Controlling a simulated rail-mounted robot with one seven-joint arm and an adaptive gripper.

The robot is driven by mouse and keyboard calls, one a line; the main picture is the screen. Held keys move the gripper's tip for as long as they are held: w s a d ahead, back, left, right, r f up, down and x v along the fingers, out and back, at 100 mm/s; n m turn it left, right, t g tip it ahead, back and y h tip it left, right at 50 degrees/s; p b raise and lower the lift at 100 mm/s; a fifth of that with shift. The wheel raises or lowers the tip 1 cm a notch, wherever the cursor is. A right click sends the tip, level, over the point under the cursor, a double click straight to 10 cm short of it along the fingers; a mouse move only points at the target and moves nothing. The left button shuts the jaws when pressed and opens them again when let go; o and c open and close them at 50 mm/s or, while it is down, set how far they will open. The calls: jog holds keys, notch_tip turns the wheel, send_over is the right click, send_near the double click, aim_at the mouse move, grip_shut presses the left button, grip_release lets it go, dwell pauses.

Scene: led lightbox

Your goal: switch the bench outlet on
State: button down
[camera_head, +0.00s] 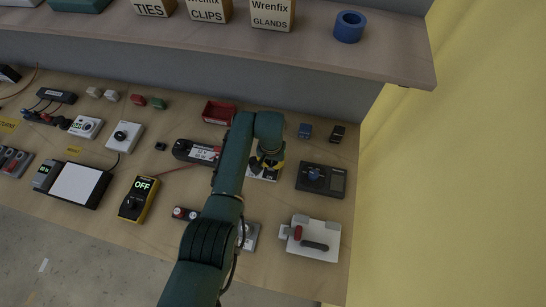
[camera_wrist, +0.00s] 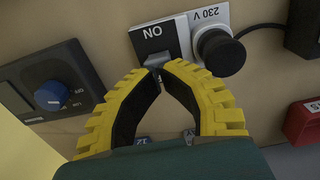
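The bench outlet is a white plate (camera_wrist: 184,22) marked "ON" and "230 V", upside down in the wrist view. It has a dark grey rocker switch (camera_wrist: 156,44) by the "ON" mark, and a round black plug (camera_wrist: 221,52) sits beside it. In the head view the outlet (camera_head: 270,178) is mostly hidden under my gripper (camera_head: 266,160). In the wrist view my gripper's yellow fingers (camera_wrist: 160,70) curve together, tips meeting or nearly so, with nothing between them. The tips are at the rocker's lower edge; I cannot tell whether they touch it.
A dark box with a blue knob (camera_head: 317,179) stands right of the outlet. A red bin (camera_head: 218,112) and a dark power unit (camera_head: 198,151) lie to the left. A clamp fixture (camera_head: 313,240) is nearer the front. A shelf (camera_head: 330,58) overhangs the back.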

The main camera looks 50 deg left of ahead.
jog(key=shift+s+d+f, duration=0.2)
jog(key=shift+s+f, duration=0.1)
jog(key=shift+f, duration=0.15)
jog(key=shift+w+a+f+b, duration=0.1)
jog(key=shift+w+a+b, duration=0.2)
jog(key=shift+b, duration=0.55)
jog(key=shift+w, duration=0.2)
notch_tip(320, 180, up, 8)
jog(key=p, duration=0.6)
jog(key=shift+w+a+f, duration=0.1)
jog(key=shift+w, duration=0.1)
